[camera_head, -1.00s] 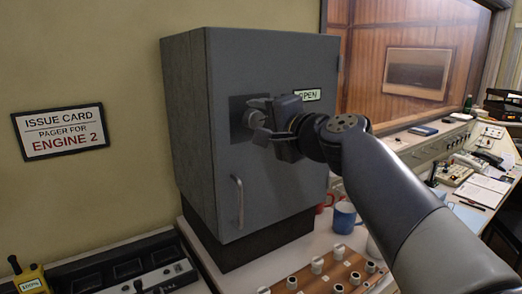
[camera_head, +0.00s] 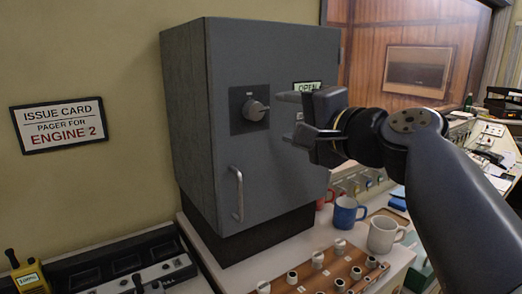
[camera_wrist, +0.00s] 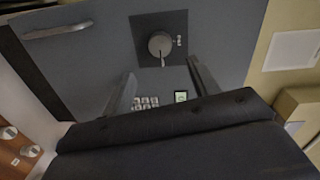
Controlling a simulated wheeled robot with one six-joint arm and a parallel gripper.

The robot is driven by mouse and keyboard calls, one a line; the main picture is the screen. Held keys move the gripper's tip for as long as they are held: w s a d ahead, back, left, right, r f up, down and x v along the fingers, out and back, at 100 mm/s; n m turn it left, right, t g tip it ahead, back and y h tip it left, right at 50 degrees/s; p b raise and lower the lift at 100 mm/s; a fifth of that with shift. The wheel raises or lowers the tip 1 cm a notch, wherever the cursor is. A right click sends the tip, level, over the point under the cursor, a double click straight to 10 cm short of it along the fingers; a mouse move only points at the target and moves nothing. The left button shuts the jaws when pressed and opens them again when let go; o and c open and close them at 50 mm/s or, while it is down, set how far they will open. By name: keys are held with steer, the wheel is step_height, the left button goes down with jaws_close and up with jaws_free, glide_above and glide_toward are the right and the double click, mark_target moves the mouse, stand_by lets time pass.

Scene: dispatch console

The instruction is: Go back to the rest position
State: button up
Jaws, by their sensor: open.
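My gripper (camera_head: 294,115) is open and empty, in front of the grey cabinet (camera_head: 188,130) and to the right of its round knob (camera_head: 254,110). A gap shows between the fingers and the knob. In the wrist view the knob (camera_wrist: 160,44) lies beyond the two spread fingers (camera_wrist: 163,88), on a dark square plate. The cabinet door is shut, with a handle (camera_head: 237,194) low on its left side.
A blue mug (camera_head: 345,217) and a white mug (camera_head: 383,235) stand right of the cabinet. A wall sign (camera_head: 60,126) names Engine 2.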

mark_target(257, 112)
steer(key=p+x, duration=0.2)
steer(key=x, duration=0.6)
steer(key=shift+w+a, duration=0.2)
steer(key=shift+w, duration=0.05)
steer(key=shift+w+f+n, duration=0.1)
steer(key=shift+w+n, duration=0.05)
steer(key=shift+n, duration=0.25)
steer(key=shift+s+n, duration=0.2)
steer(key=shift+n, duration=0.7)
steer(key=shift+w+n+b, duration=0.1)
steer(key=shift+n+b, duration=0.2)
steer(key=shift+n, duration=0.5)
steer(key=n, duration=0.5)
steer(key=shift+t+h, duration=0.3)
steer(key=shift+h, duration=0.1)
steer(key=n, duration=0.4)
steer(key=shift+n+p, duration=0.65)
steer(key=shift+n, duration=1.55)
steer(key=shift+s+d, duration=0.1)
steer(key=shift+s, duration=0.3)
